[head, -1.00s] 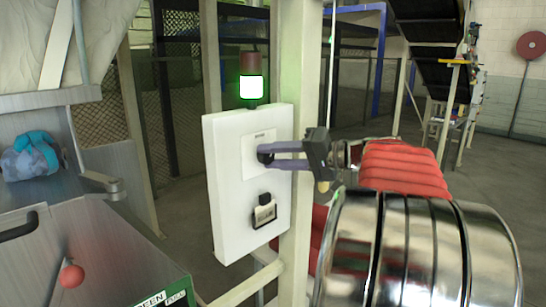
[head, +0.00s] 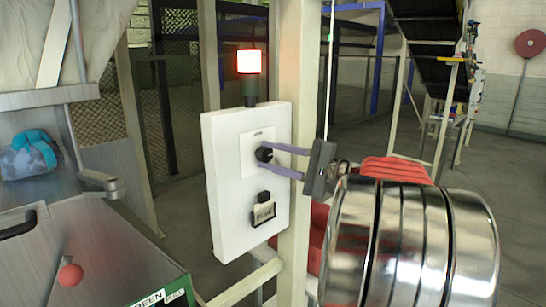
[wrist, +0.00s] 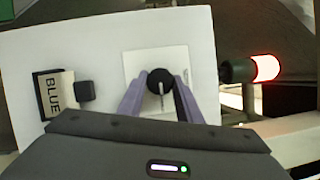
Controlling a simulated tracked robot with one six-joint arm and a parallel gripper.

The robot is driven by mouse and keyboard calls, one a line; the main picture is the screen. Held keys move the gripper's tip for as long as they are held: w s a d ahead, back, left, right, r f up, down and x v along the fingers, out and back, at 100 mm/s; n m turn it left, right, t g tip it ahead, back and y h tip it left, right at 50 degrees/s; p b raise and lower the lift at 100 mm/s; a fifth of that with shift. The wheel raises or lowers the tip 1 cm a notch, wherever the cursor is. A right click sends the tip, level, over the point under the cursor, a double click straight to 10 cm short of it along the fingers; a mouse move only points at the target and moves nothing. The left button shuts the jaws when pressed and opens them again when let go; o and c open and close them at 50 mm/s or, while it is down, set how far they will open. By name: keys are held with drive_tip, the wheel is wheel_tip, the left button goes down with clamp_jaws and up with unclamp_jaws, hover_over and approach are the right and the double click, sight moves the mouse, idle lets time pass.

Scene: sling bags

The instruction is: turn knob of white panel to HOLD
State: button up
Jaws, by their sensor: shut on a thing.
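The white panel (head: 222,190) stands upright on a cream post in the head view. It also fills much of the wrist view (wrist: 90,50). Its round black knob (head: 263,154) sits on a small pale plate with tiny print I cannot read. In the wrist view the knob (wrist: 158,77) shows a light pointer line toward the picture's bottom. My gripper (head: 269,157) is shut on the knob, with one purple finger on each side; both fingers (wrist: 161,90) show in the wrist view. The HOLD mark cannot be made out.
A lamp (head: 248,62) above the panel glows red.

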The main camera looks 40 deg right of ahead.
drive_tip(key=shift+d+f, duration=0.15)
drive_tip(key=shift+f, duration=0.1)
drive_tip(key=o, duration=0.8)
drive_tip(key=shift+o, duration=1.2)
drive_tip(key=shift+r, duration=0.15)
drive_tip(key=v, duration=1.4)
drive_tip(key=shift+a, duration=0.2)
